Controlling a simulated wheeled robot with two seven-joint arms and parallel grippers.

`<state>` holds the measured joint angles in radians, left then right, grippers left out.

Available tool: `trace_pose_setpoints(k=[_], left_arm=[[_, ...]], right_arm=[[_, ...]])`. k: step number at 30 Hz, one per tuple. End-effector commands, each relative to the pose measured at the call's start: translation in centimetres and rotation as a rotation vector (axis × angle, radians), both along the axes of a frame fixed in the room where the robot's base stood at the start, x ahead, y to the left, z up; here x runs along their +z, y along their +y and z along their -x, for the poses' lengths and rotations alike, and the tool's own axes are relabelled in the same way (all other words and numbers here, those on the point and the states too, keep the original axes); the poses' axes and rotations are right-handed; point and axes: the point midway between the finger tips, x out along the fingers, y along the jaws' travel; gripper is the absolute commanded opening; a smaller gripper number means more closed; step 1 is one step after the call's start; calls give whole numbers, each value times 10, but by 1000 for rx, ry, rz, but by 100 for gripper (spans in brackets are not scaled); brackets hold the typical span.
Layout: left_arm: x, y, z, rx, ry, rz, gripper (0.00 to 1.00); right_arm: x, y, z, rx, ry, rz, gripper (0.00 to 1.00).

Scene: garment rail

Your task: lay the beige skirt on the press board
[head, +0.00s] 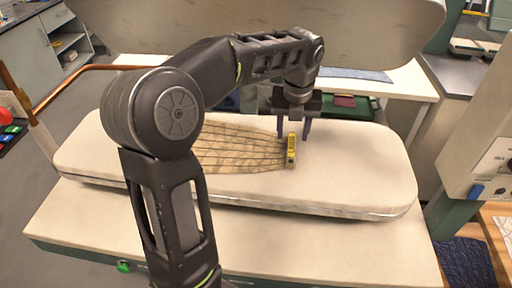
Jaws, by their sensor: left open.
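The beige skirt (235,150), pleated with darker lines, lies flat on the white padded press board (350,170). Its left part is hidden behind my left arm. A small yellow clip or hanger end (291,150) is at the skirt's right, narrow end and rests on the board. My left gripper (293,133) is open just above and behind this yellow piece, with its dark purple fingers pointing down on either side. Whether the fingers touch it I cannot tell. My right gripper is not in view.
The press's raised upper plate (270,30) hangs over the back of the board. A copper-coloured rail (60,78) runs at the left. A machine with a control panel (485,150) stands at the right. The board's right end is bare.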

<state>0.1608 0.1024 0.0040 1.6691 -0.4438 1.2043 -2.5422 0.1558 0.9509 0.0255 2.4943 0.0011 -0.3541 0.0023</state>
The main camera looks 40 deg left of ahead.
Motion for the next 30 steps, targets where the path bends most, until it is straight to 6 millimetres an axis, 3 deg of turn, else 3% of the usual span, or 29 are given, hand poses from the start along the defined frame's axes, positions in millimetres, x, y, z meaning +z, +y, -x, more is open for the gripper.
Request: trace_pose_setpoints(k=[6,16,30], left_arm=[[-6,0,-1,0,1,0,47],[-48,4,-8,0,1,0,47],[-51,4,-9,0,-1,-1,47]], right_arm=[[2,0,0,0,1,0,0],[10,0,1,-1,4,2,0],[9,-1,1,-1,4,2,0]])
